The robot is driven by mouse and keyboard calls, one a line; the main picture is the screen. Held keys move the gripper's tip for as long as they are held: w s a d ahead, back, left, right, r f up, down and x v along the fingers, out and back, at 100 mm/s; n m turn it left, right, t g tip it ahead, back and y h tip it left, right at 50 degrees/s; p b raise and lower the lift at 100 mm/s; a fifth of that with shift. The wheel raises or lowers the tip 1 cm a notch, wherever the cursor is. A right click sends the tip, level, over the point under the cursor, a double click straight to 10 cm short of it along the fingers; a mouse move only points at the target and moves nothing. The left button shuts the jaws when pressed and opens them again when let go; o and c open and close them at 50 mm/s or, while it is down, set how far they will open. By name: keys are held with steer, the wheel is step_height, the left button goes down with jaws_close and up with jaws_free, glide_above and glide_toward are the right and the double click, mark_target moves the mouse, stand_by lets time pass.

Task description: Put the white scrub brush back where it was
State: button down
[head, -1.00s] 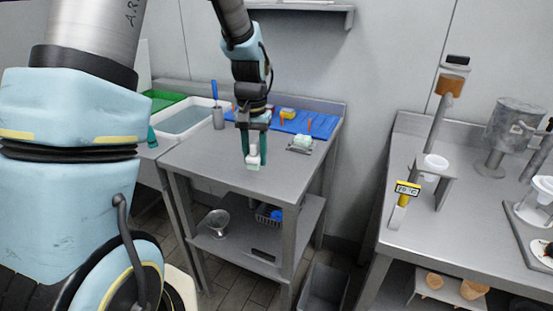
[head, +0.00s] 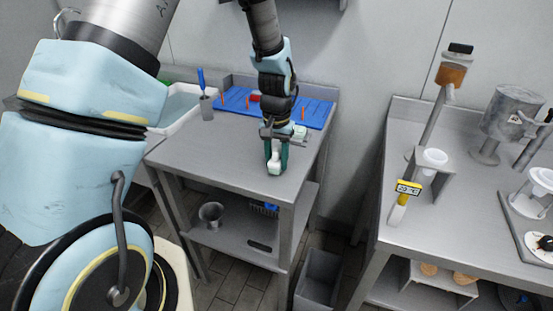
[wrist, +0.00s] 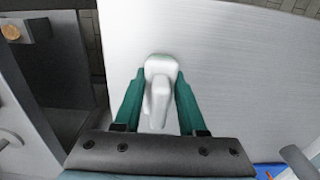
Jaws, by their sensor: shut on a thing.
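The white scrub brush (head: 274,164) is between the green fingers of my gripper (head: 277,160), which is shut on it. In the head view the brush is over the front right part of the steel table (head: 215,155). I cannot tell whether it touches the top. In the wrist view the white brush (wrist: 160,85) sits between the two green fingertips (wrist: 158,85), with the bare table top behind it.
A blue mat (head: 232,99) with orange pegs lies at the back of the table. A grey cup (head: 206,108) holding a blue-handled tool stands at the back left. A small pale-green item (head: 300,132) lies just behind my gripper. A grey bin (head: 318,278) stands on the floor.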

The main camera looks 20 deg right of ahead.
mark_target(277, 149)
steer(key=shift+f, duration=0.5)
steer(key=shift+f, duration=0.1)
steer(key=shift+f, duration=0.15)
steer(key=shift+c, duration=2.4)
jaws_free()
step_height(277, 149, up, 12)
steer(key=b, duration=0.4)
steer(key=shift+r, duration=0.25)
steer(key=s+a+n+t, duration=0.1)
steer(key=s+a+n, duration=0.2)
steer(key=a, duration=2.6)
steer(key=n, duration=0.4)
steer(key=shift+s+a+f+t, duration=0.2)
steer(key=shift+a+f+t, duration=0.1)
steer(key=shift+f, duration=0.05)
